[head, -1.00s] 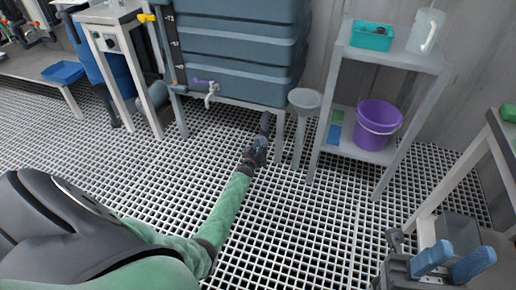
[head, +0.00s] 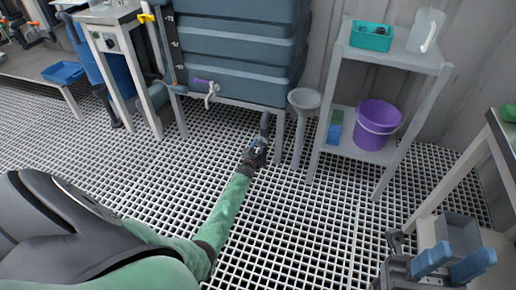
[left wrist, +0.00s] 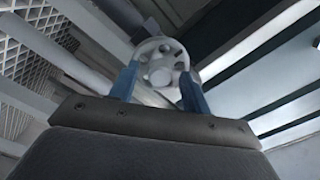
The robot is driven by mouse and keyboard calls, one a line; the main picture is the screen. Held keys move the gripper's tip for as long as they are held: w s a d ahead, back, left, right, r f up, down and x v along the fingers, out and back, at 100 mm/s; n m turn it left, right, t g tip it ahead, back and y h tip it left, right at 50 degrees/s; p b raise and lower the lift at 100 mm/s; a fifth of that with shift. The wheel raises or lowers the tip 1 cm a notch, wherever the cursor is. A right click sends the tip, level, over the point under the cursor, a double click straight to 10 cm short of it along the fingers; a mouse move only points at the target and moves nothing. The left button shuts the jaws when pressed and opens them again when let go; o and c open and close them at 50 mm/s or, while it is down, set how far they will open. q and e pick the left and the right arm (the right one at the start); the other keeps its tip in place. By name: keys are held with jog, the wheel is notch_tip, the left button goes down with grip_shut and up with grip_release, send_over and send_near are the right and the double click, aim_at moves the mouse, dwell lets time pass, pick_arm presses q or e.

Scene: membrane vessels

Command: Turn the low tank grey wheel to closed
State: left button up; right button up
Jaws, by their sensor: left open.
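The grey wheel (left wrist: 160,62) is a round handwheel with holes and a central hub, seen close in the left wrist view. My left gripper (left wrist: 158,88) is open, with one blue finger on each side of the wheel's near part. I cannot tell whether the fingers touch the rim. In the head view my left gripper (head: 265,122) reaches under the front right of the blue-grey tank (head: 235,50); the wheel is not visible there.
A tap (head: 211,92) with a purple handle sits on the tank's front. A grey funnel stand (head: 303,100) is just right of my left gripper. Further right is a shelf rack (head: 400,60) with a purple bucket (head: 377,122). The grating floor (head: 300,220) in front is clear.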

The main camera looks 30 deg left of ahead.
pick_arm(q)
jog(key=p+v, duration=0.1)
jog(key=v, duration=0.6)
jog(key=shift+s+p, duration=0.2)
jog(key=shift+p, duration=0.1)
dwell(0.3)
